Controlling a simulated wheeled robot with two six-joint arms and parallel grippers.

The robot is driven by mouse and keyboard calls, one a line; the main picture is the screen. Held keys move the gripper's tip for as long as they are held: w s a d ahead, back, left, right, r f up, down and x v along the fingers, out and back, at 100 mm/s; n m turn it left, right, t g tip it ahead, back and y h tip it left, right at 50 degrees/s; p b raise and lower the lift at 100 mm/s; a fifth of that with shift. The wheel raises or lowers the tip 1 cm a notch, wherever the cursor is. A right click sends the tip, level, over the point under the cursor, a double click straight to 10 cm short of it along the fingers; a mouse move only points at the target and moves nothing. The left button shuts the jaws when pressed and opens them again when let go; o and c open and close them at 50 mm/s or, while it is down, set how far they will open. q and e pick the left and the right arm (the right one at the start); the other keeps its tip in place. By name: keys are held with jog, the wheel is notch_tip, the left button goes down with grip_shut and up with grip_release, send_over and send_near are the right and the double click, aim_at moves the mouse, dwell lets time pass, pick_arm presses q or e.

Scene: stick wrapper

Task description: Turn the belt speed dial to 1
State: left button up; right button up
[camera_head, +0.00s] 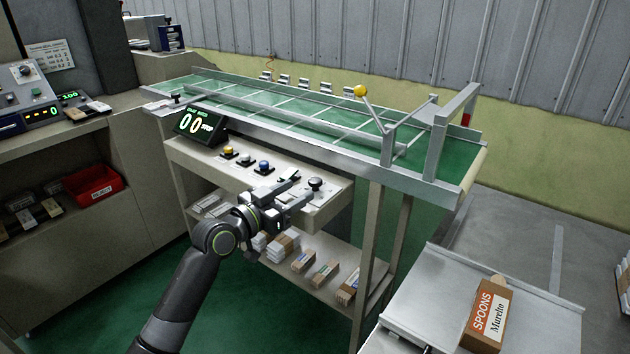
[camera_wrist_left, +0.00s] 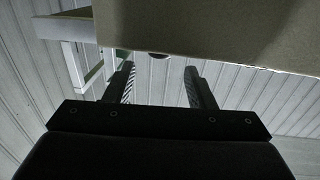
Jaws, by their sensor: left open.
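The control panel (camera_head: 300,213) is a beige shelf on the front of the conveyor. A black round knob (camera_head: 315,184) stands near its right end; I take it for the belt speed dial, but its marks are too small to read. My left gripper (camera_head: 293,187) is open and empty over the panel, just left of this knob. In the left wrist view its two fingers (camera_wrist_left: 158,88) are spread apart. A dark rounded thing (camera_wrist_left: 158,54) shows between them at the panel's edge, mostly hidden; it may be the knob. My right gripper is out of view.
The green belt (camera_head: 290,105) runs behind. A spoons box (camera_head: 487,314) stands on the metal tray at right.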

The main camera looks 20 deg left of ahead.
aim_at(316, 180)
pick_arm(q)
jog(key=x, duration=0.7)
jog(key=shift+w+d, duration=0.1)
jog(key=c, duration=0.9)
jog(key=shift+r+p, duration=0.1)
jog(key=shift+p, duration=0.3)
jog(key=shift+r+n+y+p, duration=0.1)
jog(key=shift+n+y+p, duration=0.4)
jog(key=shift+p, duration=0.45)
jog(key=shift+t+y+p, duration=0.3)
jog(key=shift+t+p, duration=0.1)
jog(key=shift+p, duration=0.05)
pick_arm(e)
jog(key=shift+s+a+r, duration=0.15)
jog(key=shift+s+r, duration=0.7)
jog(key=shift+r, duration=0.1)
